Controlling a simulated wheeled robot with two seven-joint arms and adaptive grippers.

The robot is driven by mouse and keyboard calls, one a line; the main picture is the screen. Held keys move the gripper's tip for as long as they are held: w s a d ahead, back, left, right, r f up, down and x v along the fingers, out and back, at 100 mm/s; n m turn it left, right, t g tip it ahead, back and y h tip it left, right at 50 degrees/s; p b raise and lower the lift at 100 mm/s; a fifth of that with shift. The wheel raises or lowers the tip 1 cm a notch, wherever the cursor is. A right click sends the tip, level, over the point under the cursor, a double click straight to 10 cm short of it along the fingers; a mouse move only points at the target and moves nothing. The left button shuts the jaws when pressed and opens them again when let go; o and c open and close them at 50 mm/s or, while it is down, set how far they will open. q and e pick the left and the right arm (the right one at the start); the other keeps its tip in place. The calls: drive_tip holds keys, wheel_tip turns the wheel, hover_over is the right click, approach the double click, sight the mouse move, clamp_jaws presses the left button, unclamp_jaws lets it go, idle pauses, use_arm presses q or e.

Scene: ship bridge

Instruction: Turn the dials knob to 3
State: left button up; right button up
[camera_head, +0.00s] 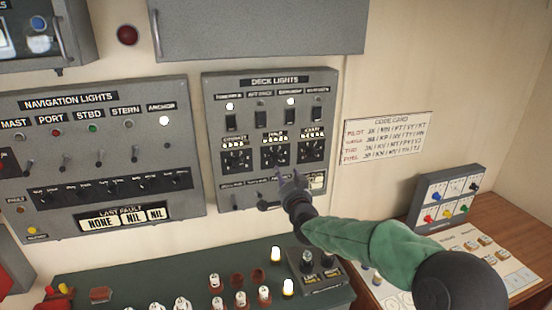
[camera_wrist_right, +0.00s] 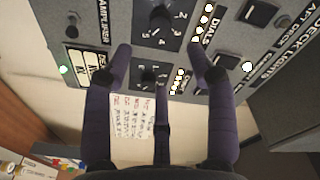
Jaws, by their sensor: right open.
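The DIALS knob (camera_head: 275,156) is the middle one of three black rotary knobs on the grey DECK LIGHTS panel (camera_head: 328,95). In the right wrist view the DIALS knob (camera_wrist_right: 160,22) shows at the top, with numbers around it and its label to its right. Its exact setting is too small to tell. My right gripper (camera_head: 291,177) is open and empty, its fingers spread just below the knob in the head view. In the wrist view its fingers (camera_wrist_right: 160,62) frame the space below the DIALS knob, without visibly gripping it. My left gripper is not in view.
A neighbouring knob (camera_wrist_right: 150,77) shows between the fingers in the wrist view. The NAVIGATION LIGHTS panel (camera_head: 75,135) is to the left. A console (camera_head: 120,275) with several buttons lies below.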

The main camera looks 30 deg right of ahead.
sight(277, 160)
drive_tip(key=p+x, duration=0.1)
drive_tip(key=x, duration=0.9)
drive_tip(key=shift+c, duration=0.3)
drive_tip(key=c, duration=1.1)
